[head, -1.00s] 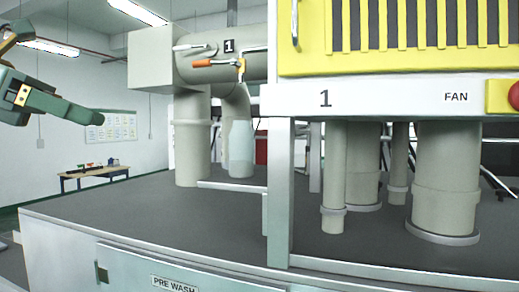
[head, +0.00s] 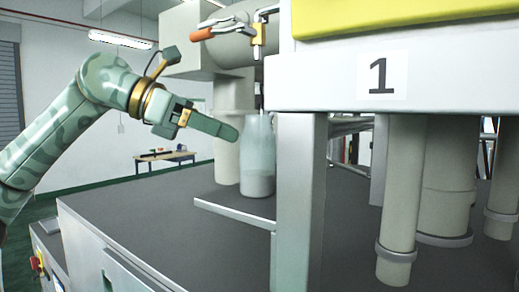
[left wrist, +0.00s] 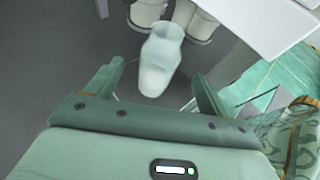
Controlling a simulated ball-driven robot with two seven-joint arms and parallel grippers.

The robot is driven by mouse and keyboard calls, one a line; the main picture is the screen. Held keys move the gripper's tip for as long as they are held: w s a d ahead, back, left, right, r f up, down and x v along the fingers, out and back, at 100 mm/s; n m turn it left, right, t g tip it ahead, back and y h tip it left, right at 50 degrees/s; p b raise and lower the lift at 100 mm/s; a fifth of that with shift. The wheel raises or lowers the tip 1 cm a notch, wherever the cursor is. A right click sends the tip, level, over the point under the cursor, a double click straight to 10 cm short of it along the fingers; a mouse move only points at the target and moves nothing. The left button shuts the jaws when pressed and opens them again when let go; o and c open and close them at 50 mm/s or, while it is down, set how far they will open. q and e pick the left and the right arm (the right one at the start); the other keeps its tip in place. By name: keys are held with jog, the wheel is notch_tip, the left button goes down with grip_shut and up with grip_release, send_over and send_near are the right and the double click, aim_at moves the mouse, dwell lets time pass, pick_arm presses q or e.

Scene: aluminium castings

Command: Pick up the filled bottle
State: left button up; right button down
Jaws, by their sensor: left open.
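The bottle (head: 258,160) is translucent and pale, with whitish liquid in its lower part. It stands upright on the dark grey worktop, under the pipe and tap. My left gripper (head: 226,130) is open and empty, its fingers pointing right towards the bottle. In the head view the fingertip is just left of the bottle's upper half, with a small gap seen. In the left wrist view the bottle (left wrist: 160,62) appears ahead, between and beyond the two spread fingers. Whether a finger touches it cannot be told. My right gripper is not in view.
A white post (head: 298,190) stands right of the bottle, under a panel marked 1 (head: 380,76). A thick grey pipe (head: 227,150) stands behind it. A low metal rail (head: 232,212) lies in front. An orange-handled tap (head: 215,30) is above. The worktop's front left is clear.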

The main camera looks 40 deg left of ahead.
aim_at(267, 151)
pick_arm(q)
jog(key=p+x, duration=0.1)
jog(key=x, duration=0.3)
jog(key=shift+w+d+p, duration=0.1)
jog(key=shift+w+p, duration=0.1)
jog(key=shift+p, duration=0.15)
jog(key=p+x, duration=0.3)
jog(key=x, duration=0.1)
jog(key=shift+w+f+p, duration=0.1)
jog(key=shift+f+p, duration=0.1)
jog(key=shift+p, duration=0.2)
jog(key=shift+w+d+f, duration=0.1)
jog(key=shift+d+f, duration=0.05)
jog(key=shift+f, duration=0.15)
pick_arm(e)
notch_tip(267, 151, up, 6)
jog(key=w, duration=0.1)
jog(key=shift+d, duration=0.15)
pick_arm(q)
jog(key=c, duration=1.1)
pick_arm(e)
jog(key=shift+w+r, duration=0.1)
